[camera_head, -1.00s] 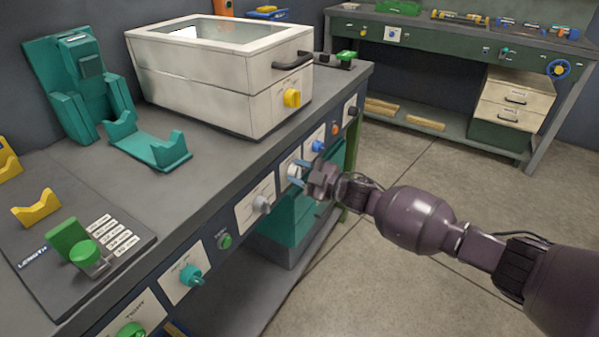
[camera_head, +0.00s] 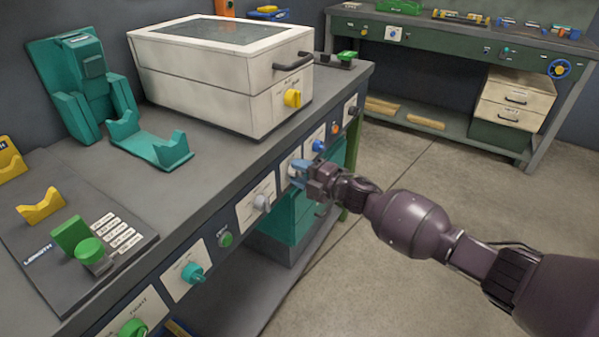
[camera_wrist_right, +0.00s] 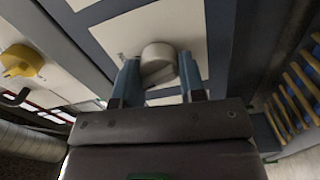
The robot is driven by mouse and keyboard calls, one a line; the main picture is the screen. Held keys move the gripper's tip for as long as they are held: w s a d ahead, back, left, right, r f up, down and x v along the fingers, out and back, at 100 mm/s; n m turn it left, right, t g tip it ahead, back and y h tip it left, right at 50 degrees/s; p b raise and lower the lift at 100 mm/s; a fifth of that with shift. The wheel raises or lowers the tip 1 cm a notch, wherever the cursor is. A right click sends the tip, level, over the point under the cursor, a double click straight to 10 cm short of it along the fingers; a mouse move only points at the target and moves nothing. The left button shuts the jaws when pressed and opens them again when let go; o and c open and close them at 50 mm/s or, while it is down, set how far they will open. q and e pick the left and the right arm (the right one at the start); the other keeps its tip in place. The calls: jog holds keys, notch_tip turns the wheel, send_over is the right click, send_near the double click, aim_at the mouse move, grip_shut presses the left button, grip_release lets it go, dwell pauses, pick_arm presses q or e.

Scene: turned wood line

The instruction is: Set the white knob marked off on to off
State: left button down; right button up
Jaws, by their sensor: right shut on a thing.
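The white knob (camera_wrist_right: 158,58) is round and sits on a pale plate (camera_wrist_right: 118,38) on the bench's front panel. My right gripper (camera_wrist_right: 160,78) is at the knob, its two blue fingers shut on opposite sides of it. In the head view the same right gripper (camera_head: 298,172) reaches the panel from the right and mostly hides the knob. The knob's marking and setting cannot be read. My left gripper is not in view.
A grey-white knob (camera_head: 262,202) and a blue knob (camera_head: 318,146) flank the gripper along the panel. A white box (camera_head: 215,85) with a yellow knob (camera_head: 292,98) stands on the bench above. Open floor (camera_head: 400,180) lies to the right.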

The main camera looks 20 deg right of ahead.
jog(key=shift+n, duration=0.6)
jog(key=o, duration=0.9)
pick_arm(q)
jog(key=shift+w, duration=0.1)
pick_arm(e)
jog(key=shift+s+d, duration=0.1)
jog(key=shift+s+d, duration=0.2)
jog(key=shift+s, duration=0.05)
pick_arm(q)
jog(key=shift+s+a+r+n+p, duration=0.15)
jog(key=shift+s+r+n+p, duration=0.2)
jog(key=shift+p, duration=0.6)
pick_arm(e)
jog(key=shift+v, duration=5)
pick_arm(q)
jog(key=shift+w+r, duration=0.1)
